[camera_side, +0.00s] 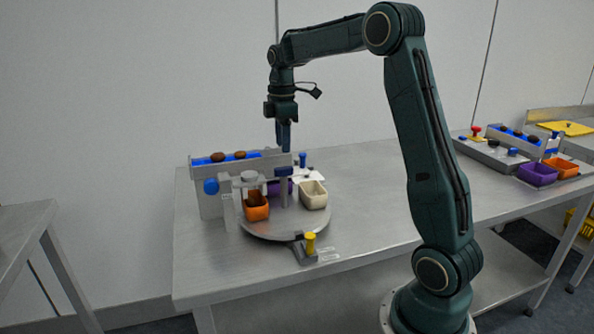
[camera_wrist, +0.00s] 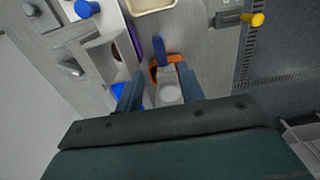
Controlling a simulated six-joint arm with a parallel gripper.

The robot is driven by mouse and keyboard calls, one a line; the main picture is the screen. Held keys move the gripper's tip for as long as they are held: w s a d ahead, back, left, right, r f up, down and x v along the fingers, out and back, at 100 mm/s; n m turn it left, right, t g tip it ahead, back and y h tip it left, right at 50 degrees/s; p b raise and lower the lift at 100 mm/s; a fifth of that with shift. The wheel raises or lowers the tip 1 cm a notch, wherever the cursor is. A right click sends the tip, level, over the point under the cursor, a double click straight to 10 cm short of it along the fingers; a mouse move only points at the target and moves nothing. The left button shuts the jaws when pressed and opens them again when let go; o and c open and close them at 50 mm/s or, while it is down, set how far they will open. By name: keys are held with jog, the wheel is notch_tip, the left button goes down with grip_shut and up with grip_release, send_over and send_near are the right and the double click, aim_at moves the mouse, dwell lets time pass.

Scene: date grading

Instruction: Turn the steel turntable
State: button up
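The steel turntable (camera_side: 268,231) is a round grey plate on the bench, and part of its surface shows in the wrist view (camera_wrist: 195,40). It carries an orange bin (camera_side: 256,208), a cream bin (camera_side: 314,197) and a purple bin, mostly hidden behind other parts. A yellow knob (camera_side: 310,242) stands at its front edge and shows at the upper right of the wrist view (camera_wrist: 257,19). My gripper (camera_side: 284,146) points down above the station, beside the conveyor's right end. In the wrist view its blue fingers (camera_wrist: 160,92) are apart, with a grey round part visible between them, apparently below.
A raised conveyor (camera_side: 239,157) with a blue belt and dark dates runs behind the turntable. A blue knob (camera_side: 211,186) is on its left side. A second station with bins (camera_side: 537,174) stands far right. Bare bench lies front left.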

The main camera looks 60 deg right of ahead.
notch_tip(320, 180, up, 6)
jog(key=shift+r, duration=0.25)
jog(key=shift+a, duration=0.1)
dwell(0.4)
jog(key=s+a+r+m+t, duration=0.3)
jog(key=s+a+m, duration=0.1)
jog(key=s+a, duration=0.85)
jog(key=s+a+f+m+t, duration=0.2)
jog(key=s+a+f+m, duration=0.3)
jog(key=s+a+f, duration=0.2)
jog(key=s+a, duration=0.2)
jog(key=s, duration=0.2)
jog(key=shift+a+f+t, duration=0.2)
jog(key=shift+a+t, duration=0.1)
